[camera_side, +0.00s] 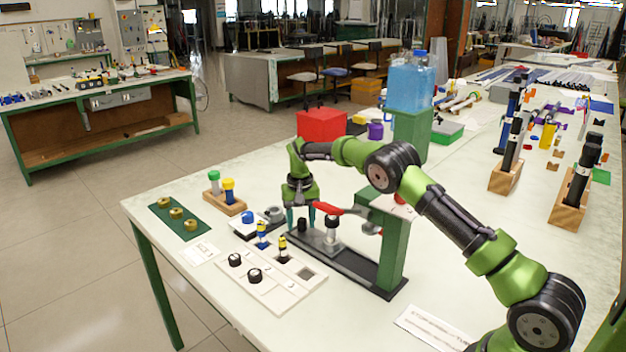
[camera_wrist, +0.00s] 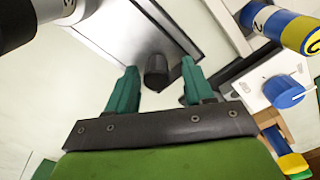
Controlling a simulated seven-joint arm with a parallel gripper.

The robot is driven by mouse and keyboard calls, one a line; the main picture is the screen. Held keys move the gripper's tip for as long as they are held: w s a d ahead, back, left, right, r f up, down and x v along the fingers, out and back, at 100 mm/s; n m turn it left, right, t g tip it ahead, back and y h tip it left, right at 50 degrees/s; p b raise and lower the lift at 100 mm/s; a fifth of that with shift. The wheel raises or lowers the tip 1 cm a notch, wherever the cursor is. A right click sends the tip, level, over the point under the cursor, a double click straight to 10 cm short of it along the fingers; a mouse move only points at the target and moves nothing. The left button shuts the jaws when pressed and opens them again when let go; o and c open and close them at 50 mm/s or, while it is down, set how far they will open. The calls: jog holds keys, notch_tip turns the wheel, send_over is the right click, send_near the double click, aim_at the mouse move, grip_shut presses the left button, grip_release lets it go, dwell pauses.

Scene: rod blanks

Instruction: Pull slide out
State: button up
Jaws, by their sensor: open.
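A flat grey slide (camera_side: 313,244) lies on the black base of a green press (camera_side: 391,246) with a red lever (camera_side: 327,208). A short black knob (camera_side: 302,225) stands at the slide's near left end, and a silver holder with a dark top (camera_side: 332,232) stands behind it. My gripper (camera_side: 301,218) points down over the knob end, its teal fingers apart. In the wrist view, the knob (camera_wrist: 156,72) shows between the fingertips of my open gripper (camera_wrist: 159,76), with a gap visible on each side. Whether a finger touches the knob cannot be told.
A white panel (camera_side: 262,290) with black knobs and square openings lies in front. A blue knob (camera_wrist: 283,91) on a white block is close on the right in the wrist view.

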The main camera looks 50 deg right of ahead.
notch_tip(320, 180, up, 17)
dwell(0.7)
jog(key=shift+s, duration=0.1)
jog(key=s+a+r+n+t+y, duration=0.1)
jog(key=s+a+r+t, duration=0.25)
jog(key=s+r, duration=1)
jog(key=s+a+f+t, duration=0.1)
jog(key=s+a+f, duration=0.2)
jog(key=s, duration=0.4)
jog(key=s+a+f+n+t, duration=0.1)
jog(key=s+a+f, duration=0.2)
jog(key=s, duration=0.3)
jog(key=s+a+f+n+t+y, duration=0.1)
jog(key=s+a+f, duration=0.2)
jog(key=s, duration=0.4)
jog(key=shift+s+a+t, duration=0.35)
jog(key=shift+a, duration=0.05)
